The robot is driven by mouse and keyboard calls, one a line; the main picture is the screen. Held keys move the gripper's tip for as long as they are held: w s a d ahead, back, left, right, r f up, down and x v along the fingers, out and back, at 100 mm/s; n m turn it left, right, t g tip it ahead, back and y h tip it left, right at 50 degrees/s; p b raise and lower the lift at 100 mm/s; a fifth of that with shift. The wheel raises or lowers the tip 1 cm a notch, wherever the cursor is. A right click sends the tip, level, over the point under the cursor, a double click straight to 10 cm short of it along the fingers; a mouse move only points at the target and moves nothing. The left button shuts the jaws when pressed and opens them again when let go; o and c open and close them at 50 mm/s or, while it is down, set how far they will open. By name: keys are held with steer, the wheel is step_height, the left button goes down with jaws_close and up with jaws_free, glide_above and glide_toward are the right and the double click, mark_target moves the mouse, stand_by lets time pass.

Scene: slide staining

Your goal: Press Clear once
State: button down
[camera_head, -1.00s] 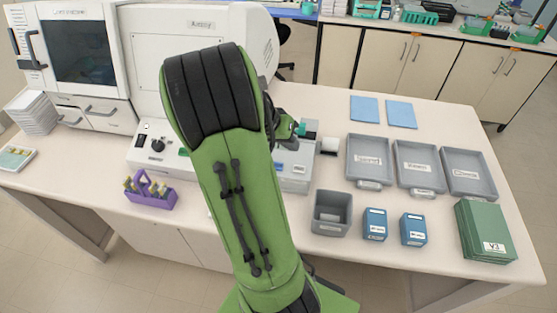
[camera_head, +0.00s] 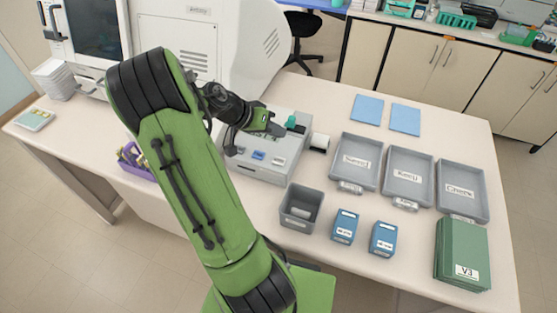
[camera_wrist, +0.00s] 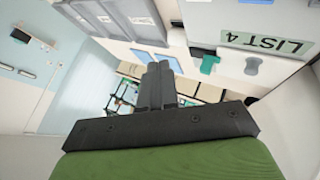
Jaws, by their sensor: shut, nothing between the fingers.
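A pale grey instrument's control panel (camera_head: 262,169) shows under and beside my gripper in the head view. It has blue buttons (camera_head: 258,155) and a teal knob or lever (camera_head: 291,121) on its right part. No button lettering is readable, so I cannot tell which is Clear. My gripper (camera_head: 278,129) is shut and empty, held near the teal part; contact cannot be told. In the wrist view my shut fingers (camera_wrist: 158,70) point toward the room beyond. The panel (camera_wrist: 228,22) there carries a green "LIST 4" display (camera_wrist: 265,38), a teal part (camera_wrist: 209,63) and a blue-grey button (camera_wrist: 252,66).
Right of the panel are labelled grey trays (camera_head: 407,177), a grey bin (camera_head: 301,207), blue boxes (camera_head: 344,226) and green boxes (camera_head: 462,252). Blue sheets (camera_head: 405,118) lie behind. A purple rack (camera_head: 137,164) is partly hidden by my arm.

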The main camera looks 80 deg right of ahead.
mark_target(276, 161)
step_height(276, 161, down, 9)
steer(key=b, duration=0.6)
steer(key=shift+r, duration=0.2)
steer(key=shift+f+b, duration=0.1)
steer(key=shift+b, duration=0.25)
stand_by(1.1)
steer(key=shift+f+b, duration=0.3)
steer(key=shift+b, duration=0.05)
steer(key=shift+f+b, duration=0.35)
steer(key=shift+b, duration=0.05)
stand_by(0.3)
stand_by(0.4)
steer(key=shift+r+p, duration=0.55)
steer(key=shift+r, duration=0.25)
step_height(276, 161, up, 5)
steer(key=p, duration=0.4)
steer(key=shift+r, duration=0.1)
